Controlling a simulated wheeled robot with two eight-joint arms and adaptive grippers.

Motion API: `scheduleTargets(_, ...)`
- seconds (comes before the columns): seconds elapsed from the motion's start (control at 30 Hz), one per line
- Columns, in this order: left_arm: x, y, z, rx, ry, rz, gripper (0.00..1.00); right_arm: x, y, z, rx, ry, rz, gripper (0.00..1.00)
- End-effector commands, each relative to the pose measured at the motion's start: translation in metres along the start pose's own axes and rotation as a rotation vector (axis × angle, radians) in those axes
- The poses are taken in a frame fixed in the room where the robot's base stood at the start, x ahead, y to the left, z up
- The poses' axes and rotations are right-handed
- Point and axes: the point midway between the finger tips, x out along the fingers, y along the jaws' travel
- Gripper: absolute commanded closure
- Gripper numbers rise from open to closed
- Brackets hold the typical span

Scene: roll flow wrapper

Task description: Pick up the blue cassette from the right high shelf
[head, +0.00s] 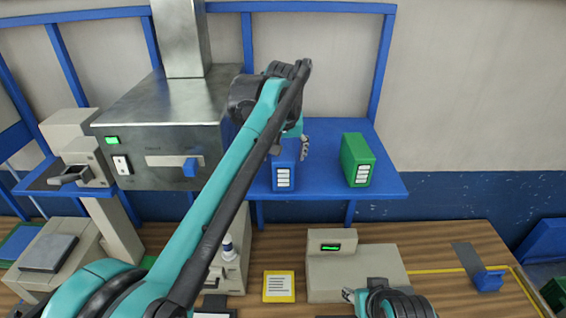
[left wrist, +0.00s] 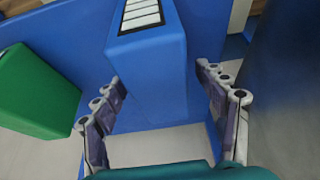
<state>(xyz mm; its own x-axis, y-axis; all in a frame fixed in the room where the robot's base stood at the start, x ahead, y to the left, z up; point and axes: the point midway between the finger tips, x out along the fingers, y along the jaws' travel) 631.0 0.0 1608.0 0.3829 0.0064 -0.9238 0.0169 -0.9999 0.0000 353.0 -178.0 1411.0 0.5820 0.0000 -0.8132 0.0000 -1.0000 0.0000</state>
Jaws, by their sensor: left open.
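The blue cassette (head: 284,174) stands upright on the blue high shelf (head: 330,185), its white label strip facing forward. My left arm reaches up across the head view, and its gripper (head: 293,146) is at the cassette's upper back part. In the left wrist view the gripper (left wrist: 168,105) is open, with one finger on each side of the blue cassette (left wrist: 150,70). The finger on the left looks close to the cassette; a gap shows on the other side. I cannot tell whether either touches. My right gripper (head: 362,295) is low at the bottom edge, its fingers only partly visible.
A green cassette (head: 357,160) stands on the same shelf to the right, also in the left wrist view (left wrist: 35,92). A large metal box (head: 165,125) borders the shelf on the left. Below is a wooden table (head: 445,250) with a grey device (head: 355,270) and a yellow card (head: 279,286).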

Motion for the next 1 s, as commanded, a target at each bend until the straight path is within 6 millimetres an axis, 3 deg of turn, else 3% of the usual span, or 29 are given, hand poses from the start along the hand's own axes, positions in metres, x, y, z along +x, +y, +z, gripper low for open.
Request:
scheduleTargets(0.07, 0.0, 0.0, 0.0, 0.0, 0.0, 0.0, 0.28, 0.0, 0.0, 0.0, 0.0, 0.0, 0.0, 0.6)
scheduleTargets(0.1, 0.0, 0.0, 0.0, 0.0, 0.0, 0.0, 0.33, 0.0, 0.0, 0.0, 0.0, 0.0, 0.0, 0.6)
scheduleTargets(0.33, 0.0, 0.0, 0.0, 0.0, 0.0, 0.0, 0.94, 0.0, 0.0, 0.0, 0.0, 0.0, 0.0, 0.6)
scheduleTargets(0.77, -0.008, 0.0, -0.004, 0.0, 0.0, 0.0, 0.94, 0.0, 0.0, 0.0, 0.0, 0.0, 0.0, 0.6)
scheduleTargets(1.0, -0.04, 0.0, -0.017, 0.0, 0.0, 0.0, 0.94, 0.003, 0.0, 0.003, 0.0, 0.0, 0.0, 0.6)
